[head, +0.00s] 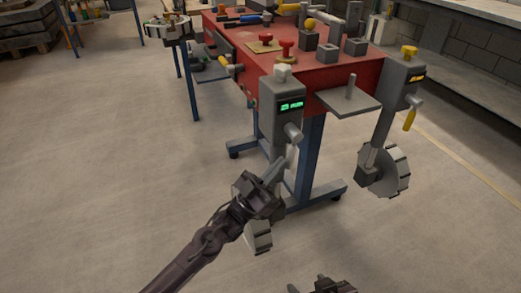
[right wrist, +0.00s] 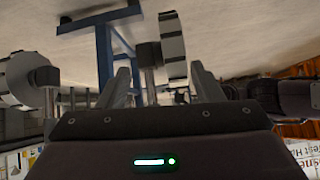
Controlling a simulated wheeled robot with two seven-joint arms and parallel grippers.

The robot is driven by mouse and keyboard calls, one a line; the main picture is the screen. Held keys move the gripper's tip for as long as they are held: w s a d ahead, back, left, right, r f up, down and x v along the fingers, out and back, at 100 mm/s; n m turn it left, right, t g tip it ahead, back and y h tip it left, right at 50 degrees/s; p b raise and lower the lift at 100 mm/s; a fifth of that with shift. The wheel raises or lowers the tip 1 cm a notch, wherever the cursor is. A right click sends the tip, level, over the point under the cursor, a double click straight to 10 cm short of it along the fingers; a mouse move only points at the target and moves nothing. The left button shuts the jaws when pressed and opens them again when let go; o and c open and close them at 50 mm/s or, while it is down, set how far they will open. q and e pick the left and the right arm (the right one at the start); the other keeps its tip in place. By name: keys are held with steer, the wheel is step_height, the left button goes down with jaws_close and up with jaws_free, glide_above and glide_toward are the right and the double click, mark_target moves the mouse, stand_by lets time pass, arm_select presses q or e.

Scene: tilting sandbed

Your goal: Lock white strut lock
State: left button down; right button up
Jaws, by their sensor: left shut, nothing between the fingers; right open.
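The white strut lock is a grey housing (head: 281,108) with a white knob (head: 283,72) on top, a lit green display and a grey stub at its lower right. It stands at the table's near corner, above a grey strut. My left gripper (head: 274,173) is shut and empty, below the housing and in front of the strut, part of which it hides. I cannot tell whether it touches the strut. My right gripper (head: 322,287) is only partly in view at the bottom edge. In the right wrist view its fingers (right wrist: 165,85) are open, with nothing held between them.
The red table (head: 240,40) on blue legs carries knobs, blocks and tools. A second housing (head: 396,85) with yellow knob, amber display and yellow handle (head: 409,119) stands right, above a toothed wheel (head: 397,171). A grey shelf (head: 349,99) juts out between. Floor in front is clear.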

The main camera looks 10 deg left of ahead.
arm_select(q)
steer(key=shift+w+d+f+t+b, duration=0.15)
steer(key=shift+f+t+b, duration=0.15)
steer(key=shift+b, duration=0.6)
arm_select(e)
steer(key=w+a+r+t+y, duration=0.1)
steer(key=w+r+t, duration=0.3)
steer(key=r, duration=0.3)
steer(key=w+r+t+y, duration=0.2)
steer(key=w+r+t, duration=0.1)
steer(key=r, duration=0.3)
arm_select(q)
steer(key=shift+w+d+n+h+b, duration=0.1)
steer(key=shift+d+n+h+b, duration=0.15)
steer(key=shift+b, duration=0.3)
steer(key=shift+t+b, duration=0.35)
steer(key=shift+t, duration=0.15)
arm_select(e)
step_height(320, 180, up, 16)
steer(key=s+d+t+y, duration=0.1)
steer(key=s+t+y, duration=0.1)
steer(key=t, duration=0.6)
steer(key=shift+s+d+r+t+y, duration=0.15)
steer(key=shift+d+r+t+y, duration=0.15)
steer(key=shift+y, duration=0.2)
steer(key=shift+f, duration=0.1)
